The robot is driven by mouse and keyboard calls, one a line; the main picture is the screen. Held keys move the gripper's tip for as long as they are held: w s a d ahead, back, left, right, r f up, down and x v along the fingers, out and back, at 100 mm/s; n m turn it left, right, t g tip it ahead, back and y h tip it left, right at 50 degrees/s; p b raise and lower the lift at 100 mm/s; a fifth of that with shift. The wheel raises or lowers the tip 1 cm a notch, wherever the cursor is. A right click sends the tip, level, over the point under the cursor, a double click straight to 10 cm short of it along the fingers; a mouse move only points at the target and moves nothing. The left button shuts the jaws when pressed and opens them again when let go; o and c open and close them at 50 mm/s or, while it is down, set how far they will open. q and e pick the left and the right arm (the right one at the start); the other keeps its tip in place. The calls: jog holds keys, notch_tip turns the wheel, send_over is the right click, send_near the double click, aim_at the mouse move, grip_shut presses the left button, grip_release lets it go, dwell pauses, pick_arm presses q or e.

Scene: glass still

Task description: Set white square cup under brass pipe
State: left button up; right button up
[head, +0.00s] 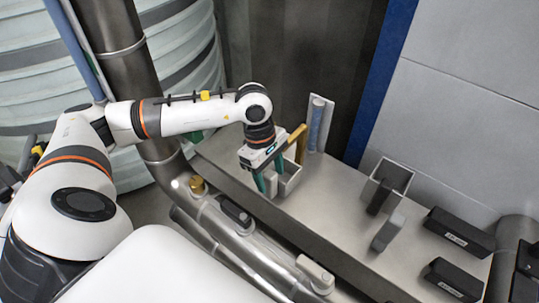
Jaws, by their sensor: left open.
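The white square cup (290,181) stands on the grey metal ledge (335,195), partly hidden behind my left gripper. The brass pipe (299,133) slants down just behind the cup, and its lower end is close above or beside the cup; which one is hard to tell. My left gripper (268,182) points down with its green fingers apart, right at the cup's near left side. I cannot tell whether the fingers touch the cup wall. My right gripper is not in view.
A blue-white tube on a plate (317,125) stands behind the pipe. To the right are an open square container (397,175), a grey block (388,232) and two black boxes (458,232) (453,280). Metal pipes run along the ledge's front. The ledge between cup and container is clear.

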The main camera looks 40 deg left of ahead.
pick_arm(q)
jog(key=shift+s+f, duration=0.2)
jog(key=shift+s, duration=0.7)
jog(key=shift+w+r, duration=0.15)
jog(key=shift+r, duration=0.1)
dwell(0.5)
jog(key=shift+w+p+v, duration=0.25)
jog(key=shift+p+v, duration=0.25)
jog(key=shift+v, duration=0.6)
jog(key=shift+w+p+v, duration=0.2)
jog(key=shift+p+v, duration=0.25)
jog(key=shift+v, duration=0.65)
jog(key=shift+w+p+v, duration=0.25)
jog(key=shift+p+v, duration=0.25)
jog(key=shift+v, duration=0.6)
jog(key=o, duration=0.4)
jog(key=shift+o, duration=0.9)
jog(key=shift+s+r, duration=0.1)
jog(key=shift+s, duration=0.05)
